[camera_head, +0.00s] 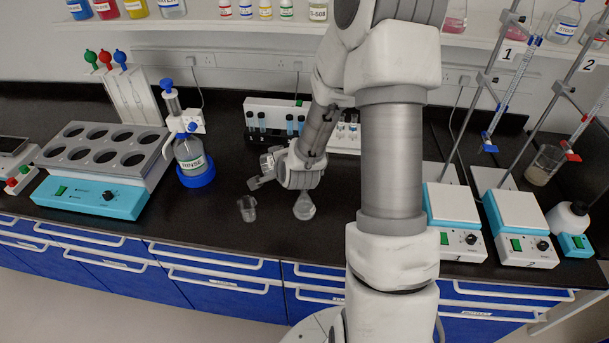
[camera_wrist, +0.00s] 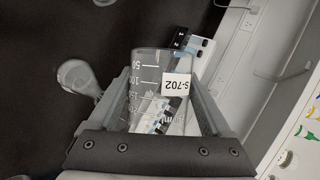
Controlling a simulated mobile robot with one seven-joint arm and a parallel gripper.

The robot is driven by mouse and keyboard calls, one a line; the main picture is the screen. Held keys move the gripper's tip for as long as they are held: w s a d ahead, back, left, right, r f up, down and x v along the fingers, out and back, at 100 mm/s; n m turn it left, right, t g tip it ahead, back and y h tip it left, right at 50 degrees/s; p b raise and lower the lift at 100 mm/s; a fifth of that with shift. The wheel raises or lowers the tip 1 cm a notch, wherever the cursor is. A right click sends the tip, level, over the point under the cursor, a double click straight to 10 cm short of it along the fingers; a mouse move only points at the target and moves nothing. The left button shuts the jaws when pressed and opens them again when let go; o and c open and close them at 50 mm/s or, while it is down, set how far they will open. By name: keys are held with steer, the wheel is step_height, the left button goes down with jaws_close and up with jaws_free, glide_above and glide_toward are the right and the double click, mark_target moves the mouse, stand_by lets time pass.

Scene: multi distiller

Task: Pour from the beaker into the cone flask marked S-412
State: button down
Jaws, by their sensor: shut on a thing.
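My gripper (camera_head: 262,177) is above the counter, its jaws shut on a clear beaker (camera_wrist: 147,90) labelled S-702. In the wrist view the beaker lies between the two fingers, its base end towards the picture's top; it looks tilted against the wall behind. It shows no clear liquid. A clear cone flask (camera_head: 304,207) stands on the counter just below my wrist; I can read no label on it. A clear flask-like glass also shows left of the beaker in the wrist view (camera_wrist: 78,78), apart from it; I cannot tell for sure whether it is the same one.
A small clear cup-like glass (camera_head: 247,208) stands near the front, left of the flask. A white vial rack (camera_head: 280,106) stands behind my gripper. Stirrer plates (camera_head: 452,203) and burette stands are right.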

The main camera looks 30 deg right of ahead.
steer(key=shift+s+d+f+m+y, duration=0.1)
steer(key=shift+d+f+m+y, duration=0.1)
steer(key=shift+m+y, duration=0.15)
stand_by(1.6)
steer(key=shift+s+d+r+m+t+y+p, duration=0.1)
steer(key=shift+d+r+m+t+y+p, duration=0.2)
steer(key=shift+r+t+y+p, duration=0.25)
stand_by(1.4)
steer(key=shift+a, duration=0.1)
steer(key=shift+a+f+g+h+b, duration=0.25)
steer(key=shift+a+f+h+b, duration=0.1)
steer(key=shift+f+h, duration=0.1)
steer(key=shift+w+a+n+h, duration=0.1)
steer(key=shift+w+n+h, duration=0.15)
steer(key=shift+n, duration=0.2)
steer(key=shift+r+g, duration=0.1)
steer(key=shift+g, duration=0.2)
steer(key=shift+n+h+b, duration=0.3)
